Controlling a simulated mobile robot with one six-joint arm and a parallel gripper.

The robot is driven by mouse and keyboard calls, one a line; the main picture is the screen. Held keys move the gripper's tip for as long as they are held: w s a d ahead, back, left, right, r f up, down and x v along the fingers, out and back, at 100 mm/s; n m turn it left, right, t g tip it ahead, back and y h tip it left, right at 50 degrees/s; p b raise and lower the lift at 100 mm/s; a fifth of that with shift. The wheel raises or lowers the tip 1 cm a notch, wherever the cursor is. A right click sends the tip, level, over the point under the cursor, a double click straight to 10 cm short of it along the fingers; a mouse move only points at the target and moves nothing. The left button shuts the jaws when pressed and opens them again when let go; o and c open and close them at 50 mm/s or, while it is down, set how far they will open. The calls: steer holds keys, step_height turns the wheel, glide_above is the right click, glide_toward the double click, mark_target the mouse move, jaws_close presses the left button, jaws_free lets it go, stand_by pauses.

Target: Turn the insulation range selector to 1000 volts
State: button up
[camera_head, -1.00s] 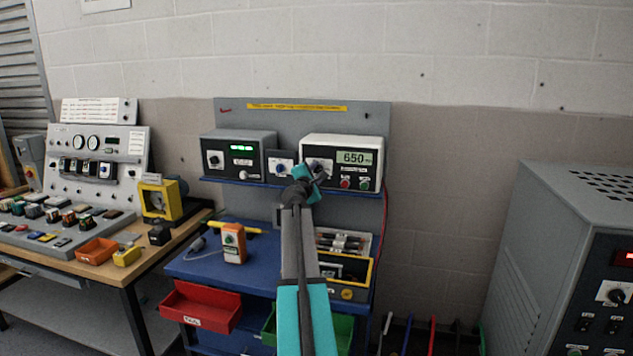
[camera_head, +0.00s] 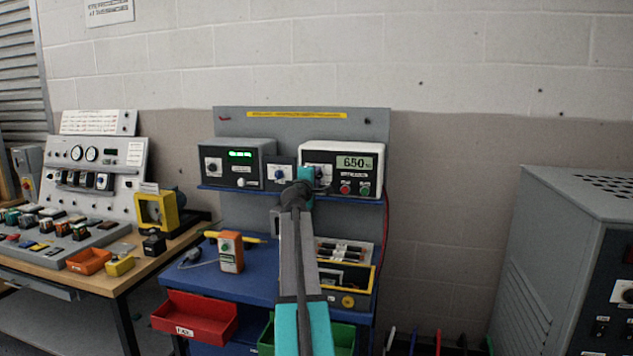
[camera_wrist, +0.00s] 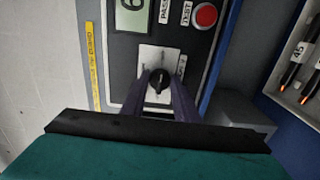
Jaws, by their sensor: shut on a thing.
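The insulation tester (camera_head: 350,151) is the white-topped, dark-faced box on the right of the blue shelf. Its display (camera_head: 355,163) reads 650. Its range selector, a black knob on a white plate, shows in the wrist view (camera_wrist: 158,81), with the tester face (camera_wrist: 127,60) around it. My gripper (camera_head: 312,181) is at the lower left of that face. In the wrist view my gripper (camera_wrist: 160,92) has a finger on each side of the knob and is shut on it. The selector's markings are too small to read, and the arm hides most of it in the head view.
A second instrument (camera_head: 238,164) with a green display stands to the left, and a small panel (camera_head: 281,174) sits between the two. A red button (camera_wrist: 206,15) is near the selector. Below are a blue bench (camera_head: 255,288), an orange handheld device (camera_head: 230,252) and a tray of probes (camera_wrist: 305,60).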

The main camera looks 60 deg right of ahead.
steer(key=shift+f, duration=0.1)
steer(key=o, duration=1.1)
steer(key=shift+c, duration=0.2)
steer(key=shift+a, duration=0.1)
steer(key=b+v, duration=0.1)
steer(key=v, duration=1.2)
steer(key=shift+a+b, duration=0.3)
steer(key=shift+s, duration=0.15)
